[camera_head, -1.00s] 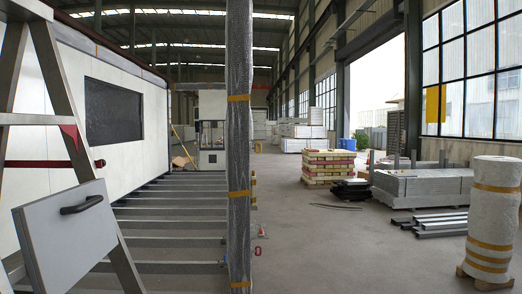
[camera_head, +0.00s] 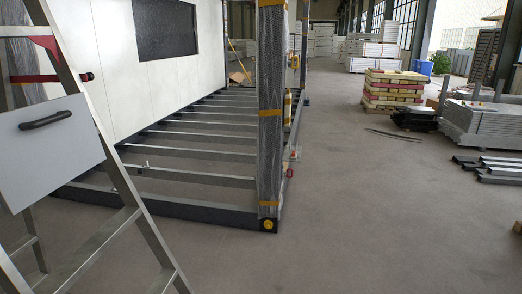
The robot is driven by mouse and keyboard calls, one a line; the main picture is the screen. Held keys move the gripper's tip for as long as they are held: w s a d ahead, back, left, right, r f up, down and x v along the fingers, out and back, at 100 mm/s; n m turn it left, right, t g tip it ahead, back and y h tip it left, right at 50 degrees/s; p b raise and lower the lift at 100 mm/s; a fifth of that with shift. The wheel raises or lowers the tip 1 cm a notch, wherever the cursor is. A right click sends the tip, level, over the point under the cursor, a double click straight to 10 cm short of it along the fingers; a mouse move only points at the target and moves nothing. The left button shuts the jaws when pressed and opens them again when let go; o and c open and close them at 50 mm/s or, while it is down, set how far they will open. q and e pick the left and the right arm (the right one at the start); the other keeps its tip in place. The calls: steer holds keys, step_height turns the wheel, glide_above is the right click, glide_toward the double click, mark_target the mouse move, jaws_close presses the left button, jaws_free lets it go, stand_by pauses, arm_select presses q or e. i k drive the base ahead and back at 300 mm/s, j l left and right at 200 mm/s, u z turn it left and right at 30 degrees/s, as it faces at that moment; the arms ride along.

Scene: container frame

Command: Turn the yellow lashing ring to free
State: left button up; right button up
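A small round yellow fitting with a dark centre, which looks like the yellow lashing ring (camera_head: 268,225), sits low at the near corner of the dark steel floor frame (camera_head: 200,212). It is at the foot of the wrapped corner post (camera_head: 271,130). It is too small to tell which way it is turned. Neither of my grippers shows in the head view.
A stepladder (camera_head: 125,180) and a grey panel with a dark handle (camera_head: 70,155) stand at the near left. Small red fittings (camera_head: 290,172) are on the frame's right side. Stacked boards (camera_head: 390,90) stand further back.

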mark_target(291, 62)
steer(key=i+l+z, duration=0.1)
steer(key=i+l, duration=0.75)
steer(key=i+l+z, duration=0.1)
steer(key=i+l, duration=0.65)
steer(key=i, duration=0.15)
